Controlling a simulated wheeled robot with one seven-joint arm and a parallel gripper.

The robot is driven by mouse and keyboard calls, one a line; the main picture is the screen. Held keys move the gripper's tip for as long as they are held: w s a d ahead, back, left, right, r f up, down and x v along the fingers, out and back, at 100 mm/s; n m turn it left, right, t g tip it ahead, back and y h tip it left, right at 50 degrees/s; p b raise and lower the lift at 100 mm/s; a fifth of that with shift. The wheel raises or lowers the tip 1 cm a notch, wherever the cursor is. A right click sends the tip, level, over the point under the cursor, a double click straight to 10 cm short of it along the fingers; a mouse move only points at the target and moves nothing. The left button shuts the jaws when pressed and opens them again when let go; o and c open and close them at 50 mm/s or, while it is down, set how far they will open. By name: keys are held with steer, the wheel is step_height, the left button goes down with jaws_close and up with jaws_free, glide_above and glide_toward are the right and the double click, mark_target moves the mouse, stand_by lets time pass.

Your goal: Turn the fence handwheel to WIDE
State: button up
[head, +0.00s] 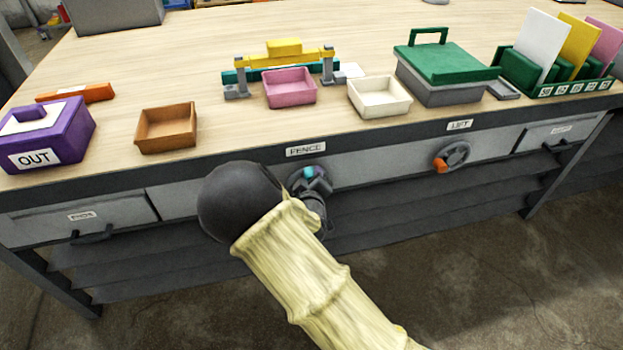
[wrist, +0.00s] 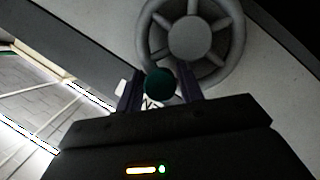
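The fence handwheel (head: 296,184) is on the bench front under the FENCE label (head: 306,150), mostly hidden behind my arm in the head view. In the wrist view its grey spoked rim and hub (wrist: 190,38) show clearly. Its teal knob (head: 308,172) is at the upper part of the wheel in the head view. In the wrist view the knob (wrist: 160,85) sits between the two fingers of my gripper (wrist: 160,88). The fingers are close on both sides; I cannot tell whether they press on it. I see no WIDE mark.
The LIFT wheel (head: 455,157), with an orange knob, is to the right on the same front. Drawers flank the wheels. Above, the bench top holds a brown tray (head: 166,128), a pink tray (head: 290,88), a white tray (head: 380,96) and a yellow-and-teal fixture (head: 283,56).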

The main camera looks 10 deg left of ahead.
steer(key=shift+o, duration=1.1)
steer(key=shift+s, duration=0.15)
steer(key=p+v, duration=0.5)
steer(key=v, duration=1.2)
